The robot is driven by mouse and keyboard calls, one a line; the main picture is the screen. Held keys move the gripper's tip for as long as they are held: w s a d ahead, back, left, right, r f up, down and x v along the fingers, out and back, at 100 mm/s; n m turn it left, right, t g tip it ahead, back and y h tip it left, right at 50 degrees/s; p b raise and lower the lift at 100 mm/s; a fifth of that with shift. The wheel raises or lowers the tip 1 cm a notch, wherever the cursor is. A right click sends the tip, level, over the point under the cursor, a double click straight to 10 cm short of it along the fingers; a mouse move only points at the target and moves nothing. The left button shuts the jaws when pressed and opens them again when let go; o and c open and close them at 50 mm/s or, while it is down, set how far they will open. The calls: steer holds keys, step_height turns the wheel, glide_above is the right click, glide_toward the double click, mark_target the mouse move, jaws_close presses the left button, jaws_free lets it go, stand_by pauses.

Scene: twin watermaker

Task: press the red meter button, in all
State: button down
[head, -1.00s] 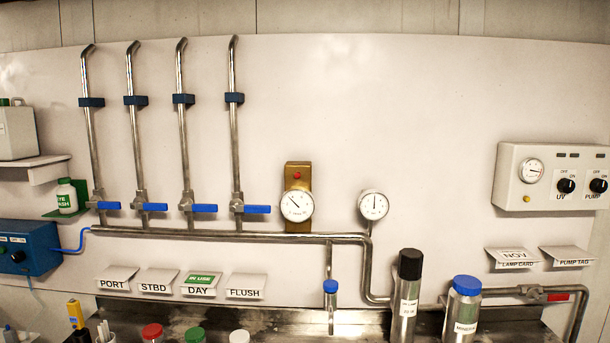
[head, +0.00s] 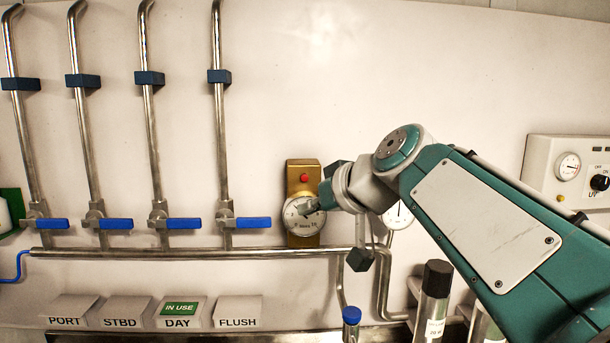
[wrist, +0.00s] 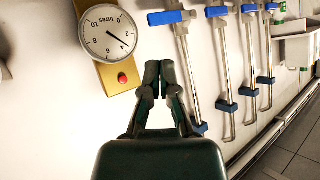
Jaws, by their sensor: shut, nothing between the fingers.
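The red meter button (head: 304,178) sits on a brass plate (head: 293,171) on the wall, above a round white dial meter (head: 295,216). In the wrist view the red button (wrist: 123,78) shows below the dial (wrist: 107,34), on the yellow plate (wrist: 111,80). My gripper (head: 308,208) is in front of the dial's right side in the head view and covers part of it. In the wrist view my gripper (wrist: 159,66) is shut and empty, with its fingertips to the right of the button. I cannot tell how far the tips are from the wall.
Several steel pipes with blue-handled valves (head: 175,223) stand left of the meter. A second gauge (head: 397,215) is partly behind my arm. The wall above the meter is clear.

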mark_target(307, 181)
steer(key=w, duration=0.6)
steer(key=w+r, duration=0.1)
steer(key=w, duration=0.3)
steer(key=shift+d+r, duration=0.1)
steer(key=shift+d, duration=0.2)
steer(key=shift+w+t, duration=0.25)
steer(key=shift+t, duration=0.05)
steer(key=shift+a, duration=0.1)
steer(key=shift+w, duration=0.1)
stand_by(1.0)
steer(key=shift+w+r, duration=0.1)
steer(key=shift+w, duration=0.15)
